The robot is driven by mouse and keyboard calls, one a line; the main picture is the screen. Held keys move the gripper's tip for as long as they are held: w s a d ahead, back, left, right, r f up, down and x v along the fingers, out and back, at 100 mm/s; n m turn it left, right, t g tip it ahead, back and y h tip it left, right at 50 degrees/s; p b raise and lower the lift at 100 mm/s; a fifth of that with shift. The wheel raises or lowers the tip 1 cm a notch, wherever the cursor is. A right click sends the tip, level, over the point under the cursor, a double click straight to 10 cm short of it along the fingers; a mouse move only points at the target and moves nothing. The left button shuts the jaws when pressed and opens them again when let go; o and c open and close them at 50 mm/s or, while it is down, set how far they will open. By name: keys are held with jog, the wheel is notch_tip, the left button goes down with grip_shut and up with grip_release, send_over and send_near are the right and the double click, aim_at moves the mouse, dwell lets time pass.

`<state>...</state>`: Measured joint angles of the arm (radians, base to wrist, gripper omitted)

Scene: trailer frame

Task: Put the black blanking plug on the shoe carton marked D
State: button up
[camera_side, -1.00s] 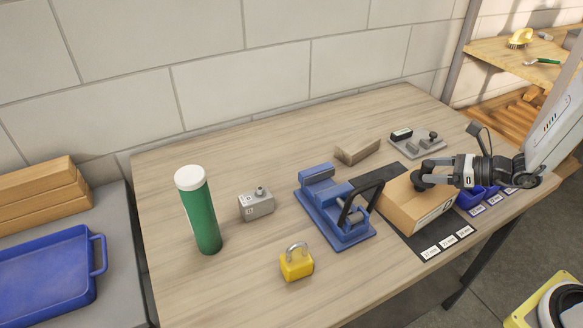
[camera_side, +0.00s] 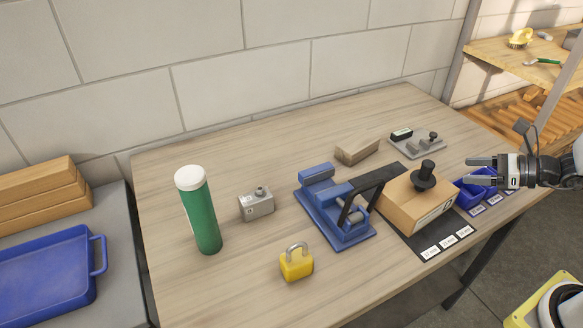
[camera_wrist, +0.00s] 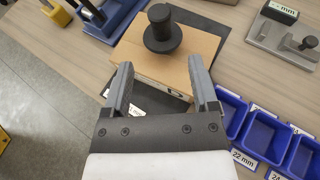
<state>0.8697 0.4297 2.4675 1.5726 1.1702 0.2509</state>
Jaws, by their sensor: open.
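The black blanking plug (camera_side: 424,176) stands upright on top of the brown shoe carton (camera_side: 404,208), a little towards its back right. In the wrist view the plug (camera_wrist: 162,32) rests on the carton (camera_wrist: 150,63), ahead of my fingertips.
Blue bins (camera_side: 474,196) stand right of the carton, with size labels in front. A blue vise (camera_side: 333,212) with a dark handle stands close on its left. A grey fixture (camera_side: 420,148) and a wooden block (camera_side: 357,151) lie behind. A yellow padlock (camera_side: 296,263) sits at the front.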

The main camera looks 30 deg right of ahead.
jog(key=shift+a, duration=0.1)
dwell(0.4)
jog(key=s+a+f+n+g+h, duration=0.1)
jog(key=s+a+f+n+g, duration=0.15)
jog(key=a+n+g, duration=0.4)
jog(key=s+a+f+n+g+h, duration=0.1)
jog(key=s+a+n+g, duration=0.25)
jog(key=n, duration=0.65)
jog(key=w+r+n+h, duration=0.1)
jog(key=n+h, duration=0.1)
jog(key=n, duration=0.2)
jog(key=w+n+t+h, duration=0.1)
jog(key=n, duration=0.3)
jog(key=w+a+r+n+h, duration=0.1)
jog(key=n+h, duration=0.1)
jog(key=n, duration=0.2)
jog(key=shift+w+r+n+h, duration=0.15)
jog(key=shift+r+n+h, duration=0.1)
jog(key=shift+r+h, duration=0.05)
